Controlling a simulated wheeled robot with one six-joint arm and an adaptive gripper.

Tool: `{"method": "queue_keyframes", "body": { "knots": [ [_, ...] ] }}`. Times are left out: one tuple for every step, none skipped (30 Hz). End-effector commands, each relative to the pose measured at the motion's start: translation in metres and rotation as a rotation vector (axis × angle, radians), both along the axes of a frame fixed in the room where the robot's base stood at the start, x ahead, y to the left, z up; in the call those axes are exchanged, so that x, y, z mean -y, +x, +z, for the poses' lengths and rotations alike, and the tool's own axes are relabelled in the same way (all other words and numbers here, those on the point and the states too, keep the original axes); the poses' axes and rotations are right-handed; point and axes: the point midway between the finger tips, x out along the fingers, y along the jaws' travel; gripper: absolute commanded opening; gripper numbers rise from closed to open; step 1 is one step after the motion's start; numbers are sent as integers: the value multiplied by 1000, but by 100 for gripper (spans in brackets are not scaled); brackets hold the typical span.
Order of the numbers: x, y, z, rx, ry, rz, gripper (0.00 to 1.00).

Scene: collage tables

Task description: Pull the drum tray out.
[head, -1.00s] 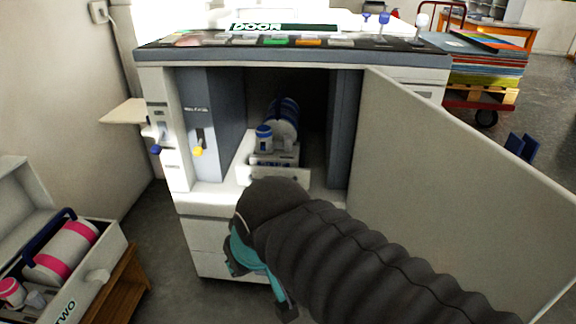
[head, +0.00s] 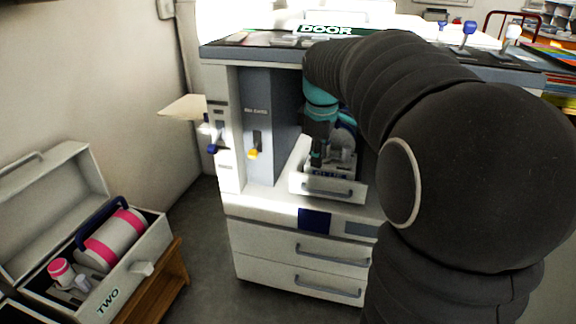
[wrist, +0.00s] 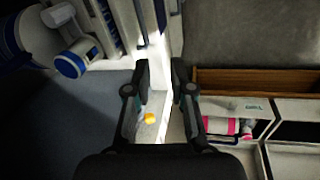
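The drum tray (head: 345,189) is a pale drawer with a grey bar handle, at the open front bay of the copier. It carries a blue and white drum (head: 345,140), partly hidden by my arm. The drum also shows at the upper left of the wrist view (wrist: 75,62). My gripper (head: 317,163) hangs fingers-down over the front part of the tray, above its handle. In the wrist view its two fingers (wrist: 160,66) are apart with nothing between them. I cannot tell whether they touch the tray.
A yellow-tipped lever (head: 253,153) sits on the grey panel left of the bay. Closed drawers (head: 330,250) lie below. An open case marked TWO (head: 152,252), holding a pink-banded drum (head: 115,240), stands at left on a wooden stand. Grey floor lies between them.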

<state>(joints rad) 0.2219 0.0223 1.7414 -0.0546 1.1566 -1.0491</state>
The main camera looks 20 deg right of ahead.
Motion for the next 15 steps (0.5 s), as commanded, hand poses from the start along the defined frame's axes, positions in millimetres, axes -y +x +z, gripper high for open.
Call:
{"method": "queue_keyframes", "body": {
  "knots": [
    [9,11,-5,-19,-8,31,23],
    [13,16,-6,-28,-13,51,23],
    [18,22,-8,-38,-18,74,23],
    [21,26,-9,-43,-21,87,23],
    [23,28,-11,-48,-23,99,23],
    [26,31,-12,-54,-26,111,23],
    [27,33,-12,-57,-28,120,23],
    [28,34,-13,-60,-29,126,23],
    [29,35,-14,-62,-30,131,23],
    [30,36,-15,-64,-31,134,23],
    [31,37,-17,-65,-30,136,23],
    [31,37,-20,-66,-30,138,23],
    [31,38,-23,-66,-31,138,23],
    [31,38,-26,-67,-30,138,23],
    [32,39,-31,-67,-30,138,23]
  ]
}}
